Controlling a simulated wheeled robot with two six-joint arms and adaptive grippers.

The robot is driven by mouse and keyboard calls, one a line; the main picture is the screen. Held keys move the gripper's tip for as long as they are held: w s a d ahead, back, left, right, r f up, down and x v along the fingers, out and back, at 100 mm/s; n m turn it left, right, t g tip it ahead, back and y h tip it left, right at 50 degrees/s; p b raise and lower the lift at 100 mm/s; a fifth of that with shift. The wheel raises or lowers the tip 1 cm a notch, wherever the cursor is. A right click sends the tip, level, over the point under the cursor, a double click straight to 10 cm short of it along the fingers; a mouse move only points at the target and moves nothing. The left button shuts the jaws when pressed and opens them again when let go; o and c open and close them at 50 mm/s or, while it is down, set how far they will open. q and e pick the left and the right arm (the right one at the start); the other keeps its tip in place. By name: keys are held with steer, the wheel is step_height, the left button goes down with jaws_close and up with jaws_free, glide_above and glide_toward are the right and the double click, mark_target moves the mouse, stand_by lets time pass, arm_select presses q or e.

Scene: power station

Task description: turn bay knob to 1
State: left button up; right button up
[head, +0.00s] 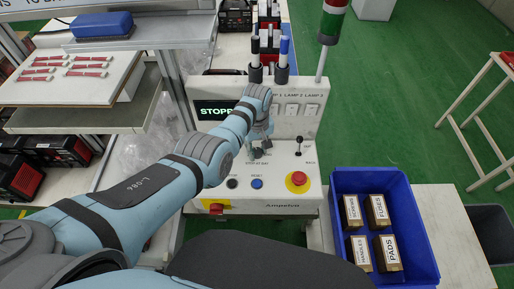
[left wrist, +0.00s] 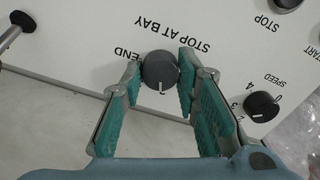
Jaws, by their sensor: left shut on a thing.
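The bay knob (left wrist: 159,69) is a dark grey round knob on the white panel, beside the upside-down words STOP AT BAY and END in the left wrist view. A small white mark shows at its lower rim; I cannot surely tell the setting. My left gripper (left wrist: 161,73) is shut on it, a teal-padded finger on either side. In the head view my left gripper (head: 262,138) points down at the control panel (head: 283,182) and largely hides the knob. My right gripper is not in view.
A speed knob (left wrist: 262,106) and a stop button (left wrist: 287,3) are near the left gripper. A red emergency button (head: 297,181), a blue button (head: 257,184) and a small lever (head: 298,147) are on the panel. A blue bin (head: 411,184) with boxes stands right.

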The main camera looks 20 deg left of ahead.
mark_target(257, 151)
arm_select(q)
steer(key=n, duration=0.7)
steer(key=shift+w+r, duration=0.1)
steer(key=n, duration=0.6)
steer(key=shift+n, duration=0.4)
steer(key=o, duration=1.2)
steer(key=shift+c, duration=0.2)
step_height(257, 151, up, 12)
